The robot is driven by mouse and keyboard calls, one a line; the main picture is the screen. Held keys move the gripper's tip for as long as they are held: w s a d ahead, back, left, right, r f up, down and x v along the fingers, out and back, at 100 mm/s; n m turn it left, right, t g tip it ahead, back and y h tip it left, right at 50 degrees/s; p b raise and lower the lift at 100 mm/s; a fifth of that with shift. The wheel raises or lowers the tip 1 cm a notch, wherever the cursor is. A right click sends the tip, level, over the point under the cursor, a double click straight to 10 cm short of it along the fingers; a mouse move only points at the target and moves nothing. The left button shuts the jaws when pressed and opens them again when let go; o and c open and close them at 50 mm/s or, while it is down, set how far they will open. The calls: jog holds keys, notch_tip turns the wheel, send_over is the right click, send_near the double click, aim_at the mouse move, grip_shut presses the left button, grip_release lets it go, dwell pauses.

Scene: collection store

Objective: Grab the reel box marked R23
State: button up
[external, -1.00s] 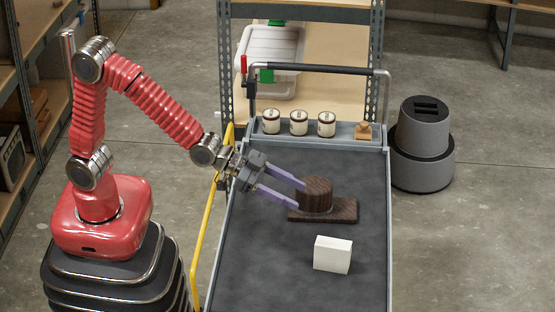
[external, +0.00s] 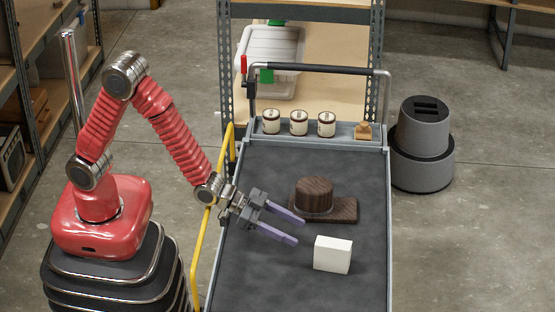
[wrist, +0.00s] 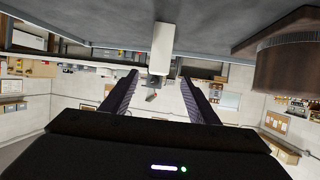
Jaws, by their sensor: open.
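A white box (external: 333,254) stands upright on the dark cart top (external: 270,285), near the cart's middle right. No R23 marking is legible on it, so I cannot tell if it is the reel box named. My gripper (external: 300,231) is open and empty, just left of and slightly behind the white box, its fingers pointing toward it. In the wrist view the picture is upside down, and the white box (wrist: 162,45) shows beyond and between the two fingers (wrist: 158,76). The fingers do not appear to touch it.
A dark wooden block with a round top (external: 315,195) lies behind the box, close to my fingers. Several small labelled jars (external: 299,123) and a wooden piece (external: 363,131) sit on the rear ledge. A yellow rail (external: 202,240) runs along the left. The front of the cart is clear.

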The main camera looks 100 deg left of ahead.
aim_at(317, 240)
jog(key=x, duration=0.8)
jog(key=shift+w+f, duration=0.1)
jog(key=shift+w, duration=0.15)
jog(key=shift+x, duration=2.6)
jog(key=shift+c, duration=0.3)
jog(key=c, duration=1.2)
